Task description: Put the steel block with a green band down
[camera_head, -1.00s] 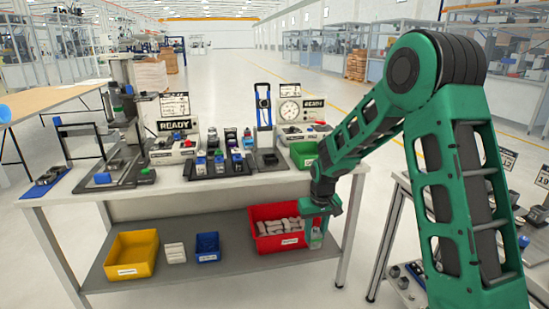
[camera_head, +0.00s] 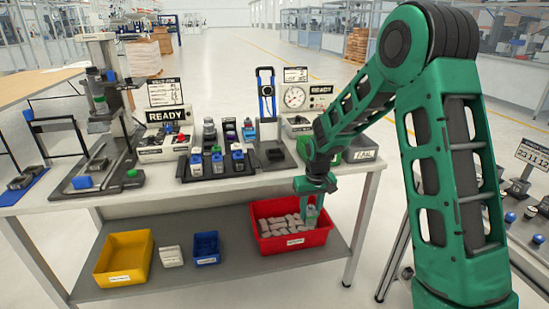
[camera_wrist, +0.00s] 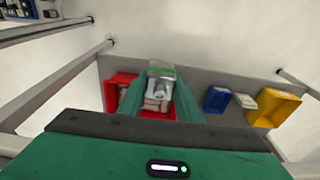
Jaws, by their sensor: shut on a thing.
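My gripper (camera_head: 312,206) is shut on the steel block with a green band (camera_wrist: 160,82). In the wrist view the block is pale grey metal, with the green band across its far end, between my two green fingers. In the head view it is small and mostly hidden by the fingers. My gripper points down and lines up with the right part of the red bin (camera_head: 298,244) on the lower shelf. In the wrist view the block and fingers cover the middle of that bin (camera_wrist: 119,79). I cannot tell how high above the bin's contents the block is.
Several pale grey pieces lie in the red bin. A blue bin (camera_head: 206,248), a pale stack (camera_head: 172,256) and a yellow bin (camera_head: 125,257) stand to its left on the shelf (camera_head: 225,275). The workbench top (camera_head: 245,190) above carries stations and a green bin (camera_head: 334,152).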

